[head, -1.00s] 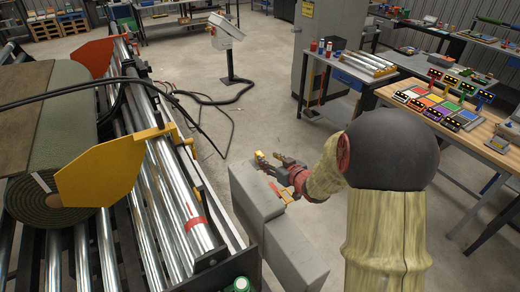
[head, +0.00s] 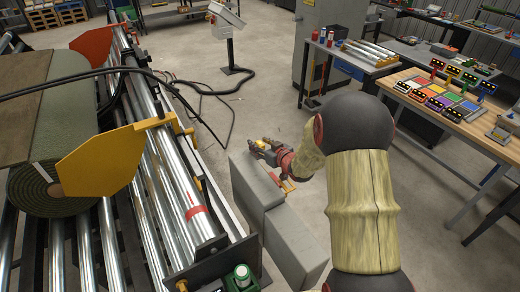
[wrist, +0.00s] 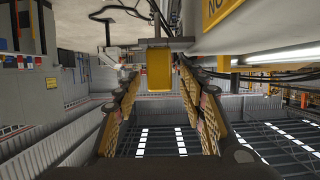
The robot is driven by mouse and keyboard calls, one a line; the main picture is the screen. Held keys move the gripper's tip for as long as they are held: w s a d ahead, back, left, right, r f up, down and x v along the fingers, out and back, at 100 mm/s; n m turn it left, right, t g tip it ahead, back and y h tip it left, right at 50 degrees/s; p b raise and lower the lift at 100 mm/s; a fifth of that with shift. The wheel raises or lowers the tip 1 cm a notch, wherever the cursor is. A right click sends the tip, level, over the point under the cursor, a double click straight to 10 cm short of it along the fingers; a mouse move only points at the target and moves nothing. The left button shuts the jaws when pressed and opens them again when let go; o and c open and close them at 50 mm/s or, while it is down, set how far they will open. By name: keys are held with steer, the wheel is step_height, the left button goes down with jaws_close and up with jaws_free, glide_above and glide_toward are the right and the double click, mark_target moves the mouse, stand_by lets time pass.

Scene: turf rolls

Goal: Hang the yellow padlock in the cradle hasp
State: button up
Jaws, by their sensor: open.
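The yellow padlock (wrist: 159,72) shows in the wrist view near the ends of my fingers, with a thin upright part above it. A grey plate (wrist: 178,43) crosses just above its body; I cannot tell whether this is the cradle hasp or whether the shackle is hooked in it. My gripper (wrist: 157,82) is open, one finger on each side of the padlock, with a gap showing on both sides. In the head view my gripper (head: 262,147) is above the far end of a grey housing, and the padlock cannot be made out there.
The grey housing (head: 268,215) stands beside the roller cradle (head: 172,190), with yellow (head: 100,160) and red (head: 92,47) side plates and a turf roll (head: 40,185). Black cables cross the cradle. A bench (head: 445,110) with coloured boxes stands to the right.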

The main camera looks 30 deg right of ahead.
steer(key=shift+c, duration=0.9)
jaws_close()
